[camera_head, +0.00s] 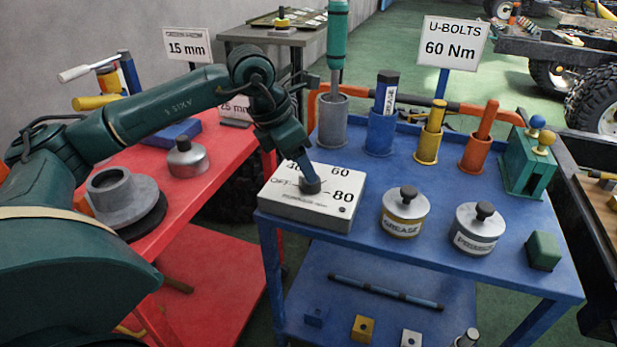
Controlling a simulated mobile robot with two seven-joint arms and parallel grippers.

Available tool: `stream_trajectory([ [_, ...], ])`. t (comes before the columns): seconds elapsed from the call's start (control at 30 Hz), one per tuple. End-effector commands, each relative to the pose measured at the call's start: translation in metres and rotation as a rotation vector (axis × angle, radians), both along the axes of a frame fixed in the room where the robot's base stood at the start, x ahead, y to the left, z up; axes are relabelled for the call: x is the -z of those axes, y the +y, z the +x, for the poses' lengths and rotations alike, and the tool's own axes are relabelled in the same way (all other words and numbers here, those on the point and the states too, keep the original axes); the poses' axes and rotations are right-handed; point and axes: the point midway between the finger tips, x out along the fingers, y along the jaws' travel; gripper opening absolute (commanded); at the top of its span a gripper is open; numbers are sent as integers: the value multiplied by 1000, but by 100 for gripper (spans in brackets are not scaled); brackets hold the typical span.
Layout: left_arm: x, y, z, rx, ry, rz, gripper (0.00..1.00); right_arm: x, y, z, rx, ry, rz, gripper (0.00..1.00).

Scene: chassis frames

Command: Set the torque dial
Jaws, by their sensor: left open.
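The torque dial is a white box (290,207) with a dark knob (309,186) on top, at the left front corner of the blue cart's top. Its face shows "OFF", "60" and "80", and another number partly hidden by my gripper. My left gripper (305,172) is directly above the knob, pointing down, with its tip at or very near it. The fingers are small and dark here, and I cannot tell whether they touch the knob. A sign (450,46) behind the cart reads "U-BOLTS 60 Nm". My right gripper is not in view.
The blue cart (350,237) holds a grease tin (405,212), a second labelled tin (479,229), a green block (543,251) and upright holders at the back. A red cart (222,148) stands left, with a grey flanged part (125,196) and a metal pot (187,158).

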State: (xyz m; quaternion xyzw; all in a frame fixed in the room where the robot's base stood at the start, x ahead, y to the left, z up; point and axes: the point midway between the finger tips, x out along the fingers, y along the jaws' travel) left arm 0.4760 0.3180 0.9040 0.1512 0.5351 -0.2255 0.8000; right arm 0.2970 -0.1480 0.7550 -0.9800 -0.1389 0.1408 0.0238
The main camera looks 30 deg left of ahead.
Motion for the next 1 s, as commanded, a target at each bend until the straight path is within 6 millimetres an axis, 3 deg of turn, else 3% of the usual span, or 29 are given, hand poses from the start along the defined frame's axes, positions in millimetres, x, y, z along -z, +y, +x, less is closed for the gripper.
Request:
stream_trajectory([
  [0.1,21,-5,7,0,3,-1,59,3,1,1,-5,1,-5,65],
  [0.3,40,-9,14,-1,1,-1,59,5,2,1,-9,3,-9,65],
  [0.67,43,-10,15,1,0,-2,59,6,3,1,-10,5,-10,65],
  [1.0,43,-10,15,1,0,-2,31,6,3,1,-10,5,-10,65],
])
